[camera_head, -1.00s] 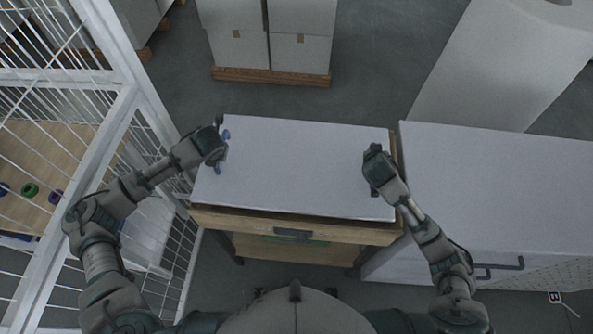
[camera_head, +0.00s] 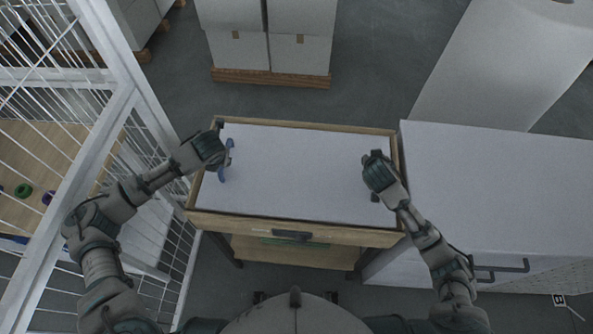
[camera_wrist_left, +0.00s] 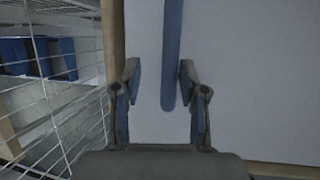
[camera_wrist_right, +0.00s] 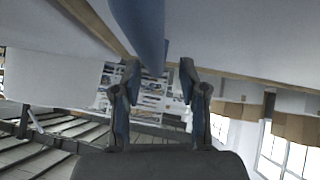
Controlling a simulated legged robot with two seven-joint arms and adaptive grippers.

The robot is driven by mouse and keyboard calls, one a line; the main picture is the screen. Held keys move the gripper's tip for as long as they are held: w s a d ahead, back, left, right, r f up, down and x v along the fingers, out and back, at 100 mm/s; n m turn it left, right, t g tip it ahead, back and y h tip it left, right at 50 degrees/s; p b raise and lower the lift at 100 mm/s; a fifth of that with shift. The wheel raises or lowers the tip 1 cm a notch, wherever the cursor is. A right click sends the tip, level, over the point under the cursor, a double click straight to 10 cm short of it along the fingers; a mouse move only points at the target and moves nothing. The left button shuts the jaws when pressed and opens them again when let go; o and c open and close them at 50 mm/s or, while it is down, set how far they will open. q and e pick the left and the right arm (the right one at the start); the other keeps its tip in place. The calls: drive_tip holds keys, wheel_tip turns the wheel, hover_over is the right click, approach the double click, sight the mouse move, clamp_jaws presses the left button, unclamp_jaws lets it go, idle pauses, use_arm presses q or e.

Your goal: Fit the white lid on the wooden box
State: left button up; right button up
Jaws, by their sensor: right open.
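The white lid (camera_head: 295,175) lies flat within the wooden rim of the box (camera_head: 300,228), with wood showing along its edges in the head view. A blue handle (camera_head: 227,163) stands on the lid's left side. My left gripper (camera_wrist_left: 160,80) is open; in the left wrist view the handle (camera_wrist_left: 171,55) shows between and beyond its fingers, with gaps on both sides. My right gripper (camera_wrist_right: 160,78) is open at the lid's right side. A blue handle (camera_wrist_right: 145,35) shows just beyond its fingers in the right wrist view; in the head view the gripper mostly hides it.
A white cabinet (camera_head: 500,190) stands close on the box's right. A white wire cage (camera_head: 130,120) stands close on the left. White cartons (camera_head: 300,50) on a pallet are behind, with clear floor (camera_head: 370,80) between them and the box.

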drive_tip(key=shift+d, duration=0.35)
drive_tip(key=shift+a, duration=0.15)
drive_tip(key=shift+s+a+r, duration=0.1)
drive_tip(key=shift+s+a, duration=0.05)
use_arm(q)
drive_tip(key=v, duration=1.1)
drive_tip(key=shift+a, duration=0.2)
use_arm(e)
drive_tip(key=v, duration=1.1)
drive_tip(key=shift+s+r, duration=0.2)
use_arm(q)
drive_tip(key=shift+r, duration=0.1)
drive_tip(key=shift+d, duration=0.1)
use_arm(e)
drive_tip(key=shift+d+f, duration=0.1)
drive_tip(key=shift+d, duration=0.1)
